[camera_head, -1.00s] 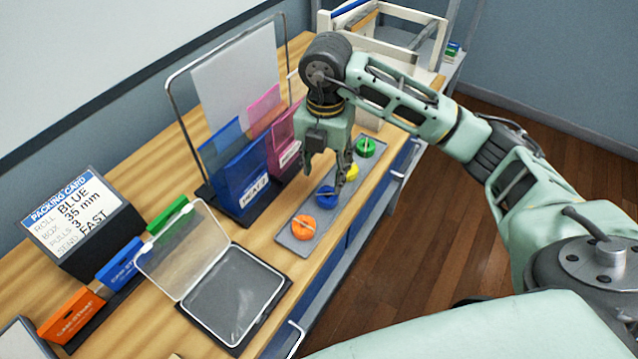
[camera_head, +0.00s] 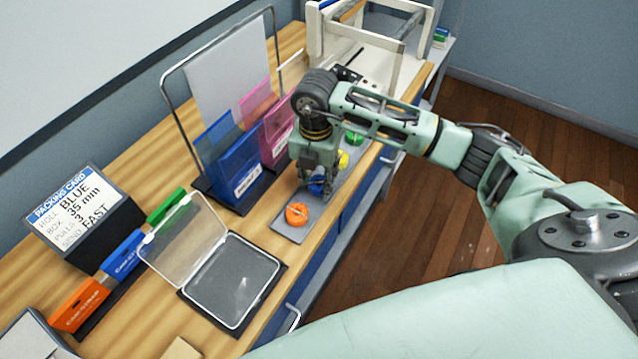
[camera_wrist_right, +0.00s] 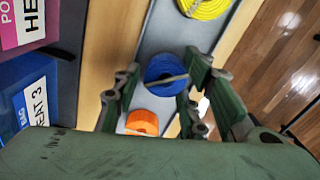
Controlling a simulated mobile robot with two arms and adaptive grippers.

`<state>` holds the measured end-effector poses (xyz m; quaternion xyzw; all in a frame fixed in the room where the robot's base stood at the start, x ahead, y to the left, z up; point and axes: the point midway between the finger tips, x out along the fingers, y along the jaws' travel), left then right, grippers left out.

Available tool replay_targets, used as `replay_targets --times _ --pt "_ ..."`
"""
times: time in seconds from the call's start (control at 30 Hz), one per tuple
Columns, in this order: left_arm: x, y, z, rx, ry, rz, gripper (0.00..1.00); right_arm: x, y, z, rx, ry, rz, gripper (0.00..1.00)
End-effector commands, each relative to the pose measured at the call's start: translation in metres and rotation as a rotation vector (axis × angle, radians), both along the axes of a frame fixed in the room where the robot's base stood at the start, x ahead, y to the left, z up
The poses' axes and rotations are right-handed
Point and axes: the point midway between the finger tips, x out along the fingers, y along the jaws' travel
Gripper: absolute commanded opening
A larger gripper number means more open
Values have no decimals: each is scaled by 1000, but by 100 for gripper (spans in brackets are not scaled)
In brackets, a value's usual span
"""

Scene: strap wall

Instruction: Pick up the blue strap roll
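The blue strap roll (camera_head: 316,188) lies on the grey tray (camera_head: 288,228), between the orange roll (camera_head: 297,213) and the yellow roll (camera_head: 342,160). My right gripper (camera_head: 317,178) is low over the blue roll and partly hides it in the head view. In the right wrist view the blue roll (camera_wrist_right: 165,74) shows between the two spread fingers of my right gripper (camera_wrist_right: 160,82). The fingers look apart from its sides; I cannot tell how far down they reach. My left gripper is not in view.
A green roll (camera_head: 354,138) sits at the tray's far end. A blue folder (camera_head: 238,178) and a pink folder (camera_head: 277,138) stand close left of the gripper. An open clear-lidded box (camera_head: 232,282) and a packing card (camera_head: 75,210) stand nearer on the bench.

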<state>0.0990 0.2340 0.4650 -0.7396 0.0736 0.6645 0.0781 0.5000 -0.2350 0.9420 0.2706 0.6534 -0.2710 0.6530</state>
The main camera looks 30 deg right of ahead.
Motion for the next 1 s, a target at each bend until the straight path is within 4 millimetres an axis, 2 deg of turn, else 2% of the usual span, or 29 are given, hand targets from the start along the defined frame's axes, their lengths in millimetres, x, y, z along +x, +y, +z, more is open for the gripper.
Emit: replay_targets --times 0.03,0.3,0.67,0.77,0.9,1.0 --pt "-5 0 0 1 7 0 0 0 0 0 0 0 0 31" --pt "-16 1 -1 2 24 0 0 0 0 0 0 0 0 9" --pt "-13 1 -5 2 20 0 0 0 0 6 0 -1 1 9" --pt "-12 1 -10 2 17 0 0 1 0 16 0 -4 1 9" --pt "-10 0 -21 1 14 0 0 2 0 40 1 -8 2 9" --pt "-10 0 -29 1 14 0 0 -11 -23 51 -4 -4 -3 9"
